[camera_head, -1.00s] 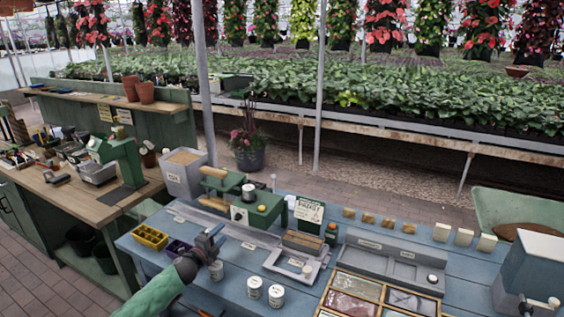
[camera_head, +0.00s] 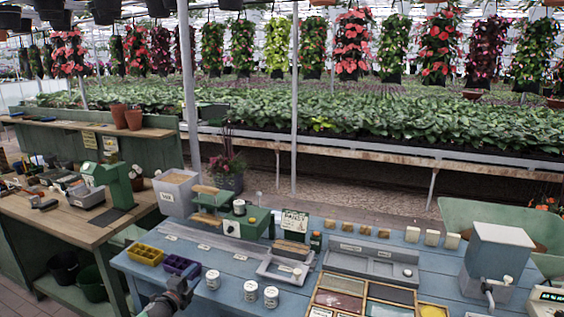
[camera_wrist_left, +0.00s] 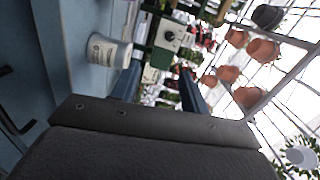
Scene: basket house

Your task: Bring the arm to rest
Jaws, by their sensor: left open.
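My left gripper (camera_head: 180,287) is low in the head view, at the front edge of the blue table (camera_head: 222,292), with my arm coming up from the bottom edge. It is open; in the left wrist view the two blue fingers (camera_wrist_left: 160,85) stand apart with nothing held between them. A white labelled can (camera_wrist_left: 108,50) shows beside the fingers in that view, apart from them. My right gripper is not in view.
Three white cans (camera_head: 250,291) stand right of the gripper. A purple tray (camera_head: 181,266) and a yellow tray (camera_head: 146,255) lie just behind it. A wooden sorting box (camera_head: 365,298) lies at the front right. A wooden bench (camera_head: 85,225) stands at left.

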